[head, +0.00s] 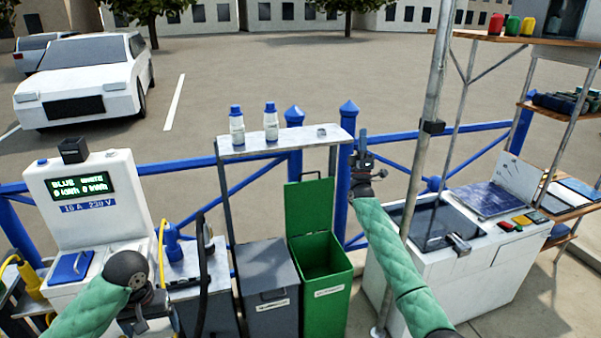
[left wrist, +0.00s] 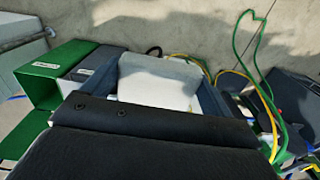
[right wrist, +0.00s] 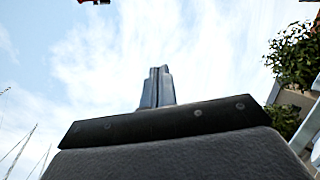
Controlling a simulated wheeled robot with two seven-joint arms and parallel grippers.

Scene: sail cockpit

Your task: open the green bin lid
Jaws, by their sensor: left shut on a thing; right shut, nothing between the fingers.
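The green bin (head: 325,290) stands upright right of the grey bin. Its lid (head: 309,206) stands up at the back, and the inside shows. The green bin is also at the left of the left wrist view (left wrist: 48,80). My right gripper (head: 362,135) is up to the right of the lid, apart from it, empty and shut. Its closed fingers (right wrist: 156,85) point at the sky. My left gripper (left wrist: 160,68) is left of both bins, shut on a white thing (left wrist: 158,85); I cannot tell what it is. Its fingers are unclear in the head view.
A grey bin (head: 268,293) stands left of the green one under a shelf with two bottles (head: 237,125). A charging post (head: 85,205) is at the left. A metal pole (head: 421,130) and a white counter (head: 470,285) are at the right. Blue railing runs behind.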

